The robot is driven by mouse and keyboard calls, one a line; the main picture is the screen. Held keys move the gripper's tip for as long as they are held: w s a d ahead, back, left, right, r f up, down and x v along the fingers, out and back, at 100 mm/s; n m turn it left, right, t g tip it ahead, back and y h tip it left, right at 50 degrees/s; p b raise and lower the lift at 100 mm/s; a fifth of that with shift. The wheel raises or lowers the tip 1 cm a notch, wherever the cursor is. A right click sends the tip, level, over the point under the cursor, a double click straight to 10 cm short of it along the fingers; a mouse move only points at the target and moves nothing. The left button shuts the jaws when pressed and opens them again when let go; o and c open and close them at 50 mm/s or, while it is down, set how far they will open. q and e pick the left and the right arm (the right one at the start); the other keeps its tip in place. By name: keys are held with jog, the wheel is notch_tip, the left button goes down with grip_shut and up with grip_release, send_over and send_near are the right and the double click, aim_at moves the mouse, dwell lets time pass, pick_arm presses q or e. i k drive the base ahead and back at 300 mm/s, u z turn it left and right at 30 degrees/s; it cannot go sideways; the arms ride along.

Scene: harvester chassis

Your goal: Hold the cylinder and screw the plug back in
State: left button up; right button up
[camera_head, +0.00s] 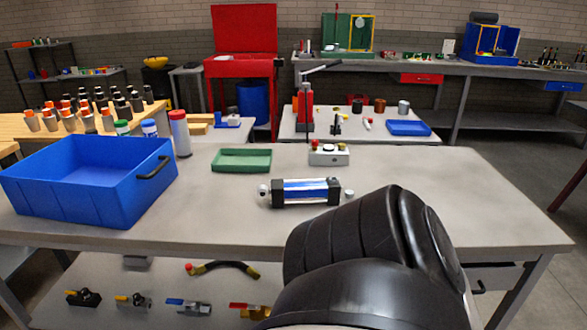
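The cylinder (306,191) lies on its side on the grey workbench (400,180), with a blue and silver barrel between black end blocks. A pale round fitting (263,190) shows at its left end. A small whitish round piece (349,193) shows beside its right end; it may be the plug, and I cannot tell whether it touches the cylinder. A large black link of my own arm fills the lower right foreground, close to the cylinder in the picture, and hides the front of the bench there. Neither of my grippers shows.
A blue bin (70,200) stands at the bench's left. A green tray (241,167) and a grey control box with a red button (328,158) lie behind the cylinder. Bottles (180,134) stand at the back left. Valves (190,306) lie on the lower shelf. The bench's right side is clear.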

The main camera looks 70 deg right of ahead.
aim_at(331, 189)
jog(key=k, duration=1.15)
jog(key=z, duration=1.45)
jog(key=i, duration=0.5)
jog(key=z, duration=0.05)
